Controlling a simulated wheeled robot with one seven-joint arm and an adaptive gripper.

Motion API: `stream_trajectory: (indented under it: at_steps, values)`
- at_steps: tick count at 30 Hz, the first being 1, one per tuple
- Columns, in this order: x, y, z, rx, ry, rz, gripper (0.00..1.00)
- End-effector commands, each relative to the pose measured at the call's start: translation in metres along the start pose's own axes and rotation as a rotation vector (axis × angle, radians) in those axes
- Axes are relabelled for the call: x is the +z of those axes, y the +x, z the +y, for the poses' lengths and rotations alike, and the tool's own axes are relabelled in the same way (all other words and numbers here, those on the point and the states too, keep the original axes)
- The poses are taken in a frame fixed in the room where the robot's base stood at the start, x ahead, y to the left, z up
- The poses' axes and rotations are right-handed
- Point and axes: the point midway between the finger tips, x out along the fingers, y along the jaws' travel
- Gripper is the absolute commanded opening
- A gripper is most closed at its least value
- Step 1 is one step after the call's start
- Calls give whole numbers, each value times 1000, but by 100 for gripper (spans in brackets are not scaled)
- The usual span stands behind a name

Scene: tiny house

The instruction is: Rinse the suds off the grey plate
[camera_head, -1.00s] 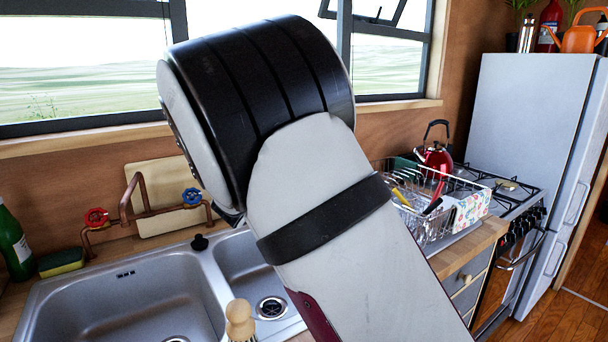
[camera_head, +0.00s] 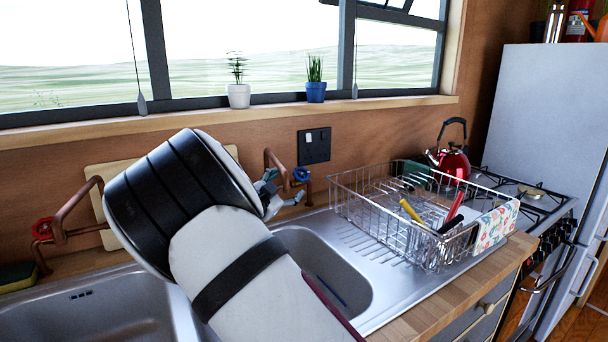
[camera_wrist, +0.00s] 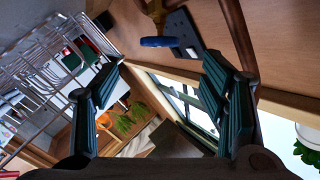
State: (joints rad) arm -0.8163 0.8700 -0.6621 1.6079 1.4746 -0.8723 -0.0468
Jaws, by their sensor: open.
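I cannot make out the grey plate or any suds in either view. Much of the left sink basin (camera_head: 120,305) is hidden by my arm or out of frame. My gripper (camera_head: 278,192) is open and empty close to the blue tap handle (camera_head: 301,174) on the copper pipework behind the right basin (camera_head: 345,270). In the wrist view, the blue handle (camera_wrist: 158,41) shows beyond the gap between my open fingers (camera_wrist: 163,68), apart from both. The red tap handle (camera_head: 42,228) is at the far left beside a copper spout (camera_head: 78,207).
A wire dish rack (camera_head: 375,215) with utensils stands right of the right basin. A red kettle (camera_head: 453,160) is on the stove behind it. A board (camera_head: 97,180) leans on the wall behind my arm. A sponge (camera_head: 17,275) lies at far left. Potted plants (camera_head: 239,95) stand on the sill.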

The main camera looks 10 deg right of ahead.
Motion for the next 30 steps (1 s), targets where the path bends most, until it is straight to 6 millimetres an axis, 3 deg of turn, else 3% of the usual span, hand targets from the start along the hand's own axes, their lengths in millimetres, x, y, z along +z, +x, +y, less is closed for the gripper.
stream_trajectory:
  at_steps: [9,15,21,29,30]
  values:
    - [1,64,1,1,0,2,66]
    - [1,92,1,0,-1,0,66]
    - [0,104,0,0,0,-1,66]
    - [0,104,0,0,0,-1,66]
    - [0,104,0,0,0,-1,62]
